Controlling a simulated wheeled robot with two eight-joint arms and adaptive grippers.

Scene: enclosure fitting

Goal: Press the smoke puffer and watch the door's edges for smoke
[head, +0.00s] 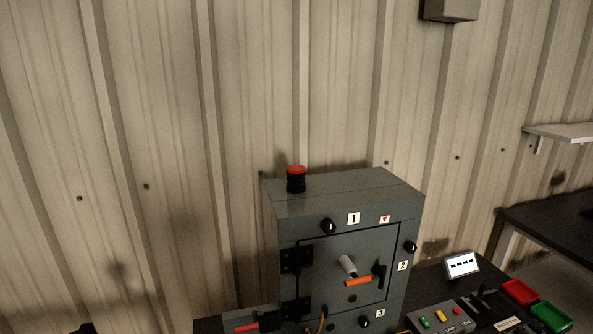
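A grey enclosure (340,200) stands against the wall at the lower middle of the head view. A black ribbed bellows with a red cap, which looks like the smoke puffer (296,180), stands upright on its top. The door (330,255) looks shut, with black hinges (291,261) on its left and a black handle (381,276) on its right. A grey cylinder and an orange bar (358,281) sit on the door front. No smoke shows at the visible door edges; the bottom is partly cut off by the frame. Neither gripper is in view.
Black knobs beside labels 1, 2 and 3 (380,313) surround the door. Right of the enclosure lie a grey tray (440,318) of small parts, a white card (462,264), a red bin (520,292) and a green bin (551,317).

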